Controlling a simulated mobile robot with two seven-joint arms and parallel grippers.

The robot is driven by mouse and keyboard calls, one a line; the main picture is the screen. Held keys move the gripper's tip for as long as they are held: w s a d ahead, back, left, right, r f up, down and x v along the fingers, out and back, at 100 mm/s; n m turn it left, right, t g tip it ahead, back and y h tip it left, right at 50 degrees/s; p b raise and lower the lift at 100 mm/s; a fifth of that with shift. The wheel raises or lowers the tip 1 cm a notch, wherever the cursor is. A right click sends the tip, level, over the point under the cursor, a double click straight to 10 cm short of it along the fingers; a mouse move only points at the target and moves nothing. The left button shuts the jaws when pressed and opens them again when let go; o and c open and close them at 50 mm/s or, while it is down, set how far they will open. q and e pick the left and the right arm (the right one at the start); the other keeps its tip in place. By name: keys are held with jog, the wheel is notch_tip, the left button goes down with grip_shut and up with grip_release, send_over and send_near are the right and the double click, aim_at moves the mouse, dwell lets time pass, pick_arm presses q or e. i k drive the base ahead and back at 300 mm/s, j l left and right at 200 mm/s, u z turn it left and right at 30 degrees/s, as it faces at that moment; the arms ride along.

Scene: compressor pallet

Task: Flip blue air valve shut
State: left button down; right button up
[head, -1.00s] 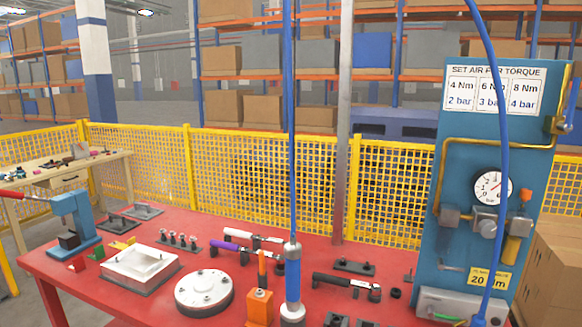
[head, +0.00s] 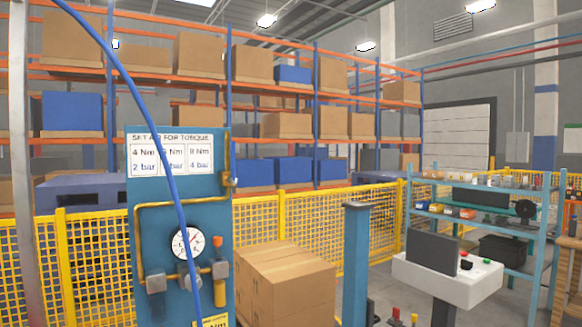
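The blue air panel (head: 143,165) stands upright at left of centre in the head view. It carries a torque chart (head: 172,155), a round white gauge (head: 187,243), a grey fitting below the gauge, a brass cylinder with an orange top (head: 219,270), and brass piping (head: 160,204). A blue hose (head: 142,107) hangs in front of the panel. I cannot pick out a blue valve handle. The panel's lower part is below the frame. Neither gripper is in view.
Cardboard boxes (head: 285,285) stand right of the panel. A blue post (head: 356,265) and a white console (head: 447,278) with a dark screen stand further right. Red and yellow-topped items (head: 396,314) show at the bottom edge. Yellow mesh fence (head: 335,228) runs behind.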

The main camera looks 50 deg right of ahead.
aim_at(232, 179)
jog(key=z, duration=1.25)
